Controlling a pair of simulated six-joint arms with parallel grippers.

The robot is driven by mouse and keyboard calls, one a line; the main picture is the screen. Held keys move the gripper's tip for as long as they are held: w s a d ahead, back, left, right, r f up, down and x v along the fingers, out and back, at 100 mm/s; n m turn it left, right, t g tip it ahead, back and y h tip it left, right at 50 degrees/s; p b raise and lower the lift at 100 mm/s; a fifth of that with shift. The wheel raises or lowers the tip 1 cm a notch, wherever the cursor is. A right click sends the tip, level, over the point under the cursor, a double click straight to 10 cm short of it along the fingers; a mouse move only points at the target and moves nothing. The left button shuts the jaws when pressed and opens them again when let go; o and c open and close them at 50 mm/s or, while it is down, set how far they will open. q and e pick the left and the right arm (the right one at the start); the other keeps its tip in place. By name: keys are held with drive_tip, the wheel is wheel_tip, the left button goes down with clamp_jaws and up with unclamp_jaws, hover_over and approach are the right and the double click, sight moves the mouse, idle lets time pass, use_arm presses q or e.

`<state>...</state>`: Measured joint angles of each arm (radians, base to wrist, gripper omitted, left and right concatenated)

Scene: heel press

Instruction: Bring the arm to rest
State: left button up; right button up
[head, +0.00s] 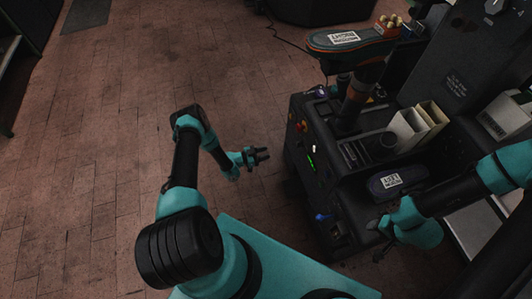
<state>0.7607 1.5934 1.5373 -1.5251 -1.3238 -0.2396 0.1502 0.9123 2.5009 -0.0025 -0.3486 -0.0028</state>
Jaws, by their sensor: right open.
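My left gripper (261,156) hangs over the bare floor, left of the dark press machine (310,165) and apart from it. Its two short dark fingers point right with a small gap and nothing between them. My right gripper (378,238) is low at the front right of the machine, in front of a dark sole-shaped piece with a white label (390,182). Its jaws look open, and I see nothing held in them. The fingertips are small and dark against the machine.
An orange-edged shoe sole with a white label (345,40) sits upside down on the machine's post. Beige upright holders (415,125) stand on the machine's deck. The machine's front has a red button and lit controls. The brick floor (90,150) at left is clear.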

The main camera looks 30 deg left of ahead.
idle(0.3)
use_arm(q)
drive_tip(key=d+r+n+g+y, duration=0.4)
drive_tip(key=r+n+y, duration=0.1)
drive_tip(key=r, duration=0.3)
drive_tip(key=s+d+r+n+g+y, duration=0.2)
drive_tip(key=s+r+n+g, duration=0.1)
drive_tip(key=s+r, duration=0.4)
drive_tip(key=s+d+r+n+g+y, duration=0.2)
drive_tip(key=s+r+g, duration=0.3)
drive_tip(key=s, duration=0.9)
drive_tip(key=shift+d+r+n, duration=0.4)
drive_tip(key=shift+d+r, duration=0.3)
drive_tip(key=shift+r, duration=0.25)
